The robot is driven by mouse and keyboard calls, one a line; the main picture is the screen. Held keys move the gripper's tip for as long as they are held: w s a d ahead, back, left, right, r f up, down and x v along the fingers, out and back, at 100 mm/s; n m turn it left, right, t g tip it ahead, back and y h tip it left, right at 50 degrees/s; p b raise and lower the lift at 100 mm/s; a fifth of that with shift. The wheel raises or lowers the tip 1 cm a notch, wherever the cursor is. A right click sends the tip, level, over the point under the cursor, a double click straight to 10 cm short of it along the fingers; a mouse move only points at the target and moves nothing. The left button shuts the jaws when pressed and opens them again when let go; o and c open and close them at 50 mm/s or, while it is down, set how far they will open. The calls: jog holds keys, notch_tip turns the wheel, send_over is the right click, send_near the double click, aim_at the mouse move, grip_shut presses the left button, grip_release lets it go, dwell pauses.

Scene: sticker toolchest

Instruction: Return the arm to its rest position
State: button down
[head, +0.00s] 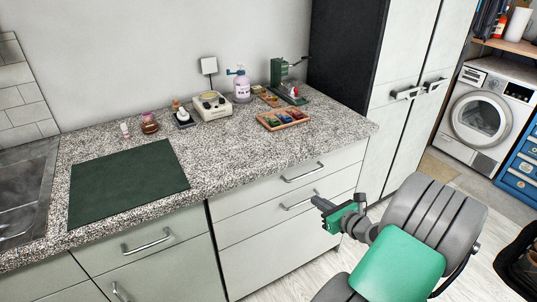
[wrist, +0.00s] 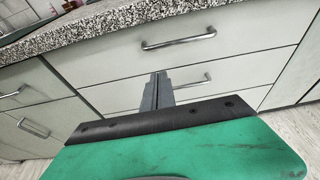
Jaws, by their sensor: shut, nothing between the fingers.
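My gripper (head: 318,203) is in front of the lower cabinet drawers, below the countertop edge. It also shows in the wrist view (wrist: 158,76), where its two dark fingers are together with nothing between them. My arm (head: 400,262) is folded, with its green and grey links at the lower right of the head view. The gripper points toward the drawer fronts and appears apart from them.
The speckled countertop (head: 225,150) holds a dark green mat (head: 130,180), a tray of colored items (head: 283,118), a white device (head: 212,106), a pump bottle (head: 241,87) and a green press (head: 281,78). Drawer handles (head: 302,173) stick out near my gripper. A washing machine (head: 484,115) stands far right.

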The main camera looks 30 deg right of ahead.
jog(key=w+a+r+n+g+y+p, duration=0.15)
jog(key=a+n+g, duration=0.25)
jog(key=a+n, duration=0.5)
jog(key=w+a+r+n+g+y+p, duration=0.1)
jog(key=a+r+n+g+p, duration=0.2)
jog(key=a+n, duration=0.6)
jog(key=s+a+r+n+g+h+p, duration=0.3)
jog(key=s+a+r+n, duration=0.7)
jog(key=n, duration=0.7)
jog(key=shift+s+a+n+g, duration=0.35)
jog(key=shift+s+g, duration=0.25)
jog(key=shift+s, duration=0.65)
